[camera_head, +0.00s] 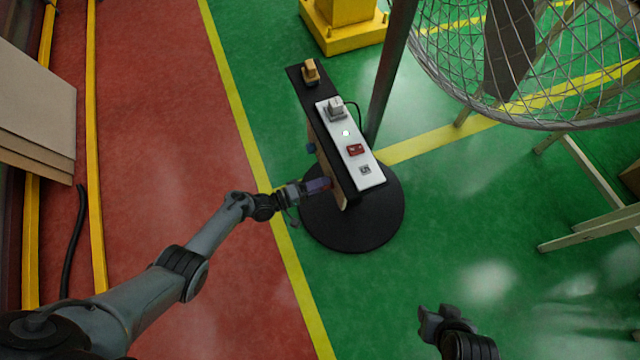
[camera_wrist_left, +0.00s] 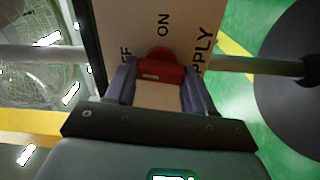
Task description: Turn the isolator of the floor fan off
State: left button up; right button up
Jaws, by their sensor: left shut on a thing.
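The isolator is on a tan panel (camera_wrist_left: 185,20) on a stand; its red handle (camera_wrist_left: 158,68) shows in the left wrist view. The panel's lettering reads "ON" above the handle, "FF" to its left and "PPLY" to its right. My left gripper (camera_wrist_left: 158,82) is shut on the red handle, one finger on each side. I cannot tell which mark the handle points to. In the head view the left gripper (camera_head: 322,186) reaches the stand's left side and hides the handle. My right gripper (camera_head: 434,318) is low on the right, away from the stand; its jaw state is unclear.
The stand has a round black base (camera_head: 380,222) and a white socket strip (camera_head: 372,178) on top with a plug, a small green light and a red switch (camera_head: 355,150). The caged floor fan (camera_head: 510,50) stands upper right. A yellow post foot (camera_head: 345,38) is behind. Green floor is clear at lower right.

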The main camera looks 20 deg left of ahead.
pick_arm(q)
jog(key=shift+n, duration=0.6)
jog(key=o, duration=1)
jog(key=shift+o, duration=0.2)
jog(key=p+v, duration=0.2)
jog(key=v, duration=0.8)
jog(key=shift+s+a, duration=0.25)
jog(key=shift+a, duration=0.05)
